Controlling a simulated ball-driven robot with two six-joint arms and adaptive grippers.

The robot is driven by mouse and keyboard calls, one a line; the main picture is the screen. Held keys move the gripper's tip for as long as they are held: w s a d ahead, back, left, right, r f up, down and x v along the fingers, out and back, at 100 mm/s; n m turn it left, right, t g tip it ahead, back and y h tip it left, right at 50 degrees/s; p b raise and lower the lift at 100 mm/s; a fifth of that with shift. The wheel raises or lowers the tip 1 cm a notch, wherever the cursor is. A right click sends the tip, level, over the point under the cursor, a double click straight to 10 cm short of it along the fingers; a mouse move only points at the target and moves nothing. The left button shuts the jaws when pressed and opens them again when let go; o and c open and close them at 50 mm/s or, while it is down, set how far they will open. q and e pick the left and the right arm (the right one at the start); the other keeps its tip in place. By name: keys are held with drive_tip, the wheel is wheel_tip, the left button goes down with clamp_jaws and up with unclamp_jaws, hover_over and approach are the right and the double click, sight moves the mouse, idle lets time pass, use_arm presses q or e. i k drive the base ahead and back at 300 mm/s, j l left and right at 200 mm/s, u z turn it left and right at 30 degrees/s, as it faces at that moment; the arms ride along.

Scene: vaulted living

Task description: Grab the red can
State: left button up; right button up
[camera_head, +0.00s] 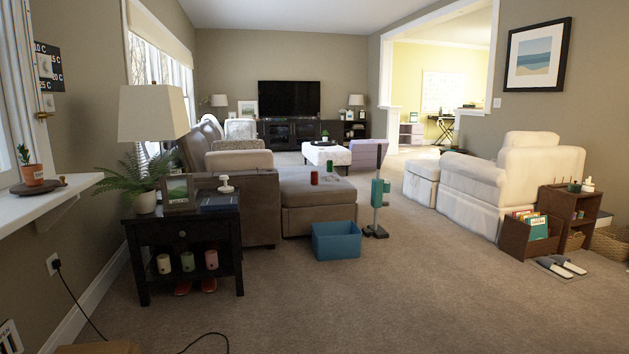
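A small red can (314,178) stands upright on the brown chaise end (318,195) of the leather sofa, in the middle of the view and some distance off. Neither of my grippers is in view.
A teal bin (336,241) stands on the carpet before the chaise, with a grey post stand (377,205) to its right. A black side table (186,228) stands at left, a cream armchair (512,180) at right. The carpet (420,300) ahead is mostly clear; a cord lies front left.

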sight(313, 174)
drive_tip(key=i, duration=3.4)
drive_tip(key=i+l+u, duration=0.1)
drive_tip(key=i+u, duration=0.15)
drive_tip(key=i, duration=0.2)
drive_tip(key=i+l+u, duration=0.2)
drive_tip(key=i, duration=0.3)
drive_tip(key=i+l+u, duration=0.25)
drive_tip(key=i, duration=0.2)
